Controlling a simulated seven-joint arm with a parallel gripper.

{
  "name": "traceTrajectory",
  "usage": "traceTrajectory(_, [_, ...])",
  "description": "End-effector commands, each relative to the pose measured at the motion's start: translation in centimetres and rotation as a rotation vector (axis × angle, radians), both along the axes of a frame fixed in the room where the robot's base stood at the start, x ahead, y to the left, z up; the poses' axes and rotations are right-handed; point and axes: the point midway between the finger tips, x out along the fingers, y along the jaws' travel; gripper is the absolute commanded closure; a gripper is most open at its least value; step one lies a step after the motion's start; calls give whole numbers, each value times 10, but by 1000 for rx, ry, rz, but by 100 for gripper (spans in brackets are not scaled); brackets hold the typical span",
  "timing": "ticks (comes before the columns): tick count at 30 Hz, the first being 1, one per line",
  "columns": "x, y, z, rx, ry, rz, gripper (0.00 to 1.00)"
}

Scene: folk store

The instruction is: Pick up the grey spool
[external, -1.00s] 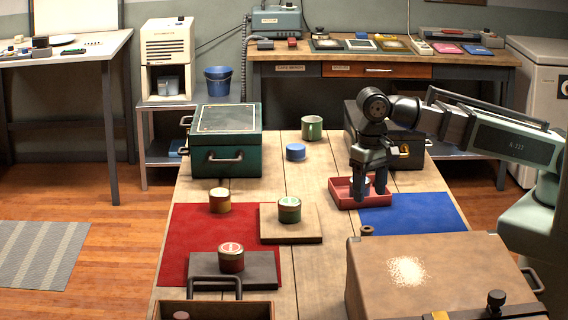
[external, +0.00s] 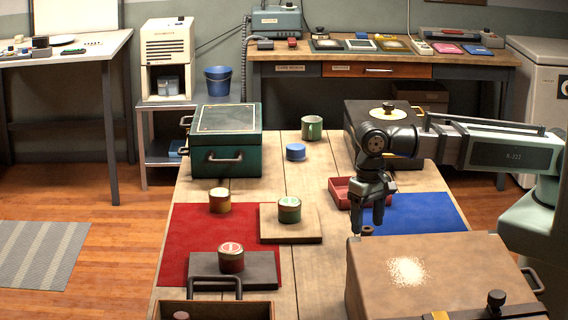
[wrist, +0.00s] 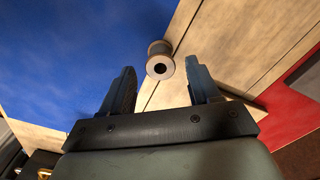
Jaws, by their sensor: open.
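My gripper (external: 367,221) is open and points down, low over the table.
A large brown case (external: 440,270) stands close in front of my gripper. A red tray (external: 341,190) is just behind it, and the blue mat (external: 425,210) lies to the right. Tins stand to the left, one on a wooden board (external: 290,232). Bare planks lie between.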

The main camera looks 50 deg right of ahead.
Motion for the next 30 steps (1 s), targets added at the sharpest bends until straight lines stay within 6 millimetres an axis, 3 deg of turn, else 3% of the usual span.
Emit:
traceTrajectory(7, [0,0,-27,0,0,0,38])
traceTrajectory(16, [0,1,-31,1,0,0,38])
traceTrajectory(30, [0,1,-31,0,0,0,83])
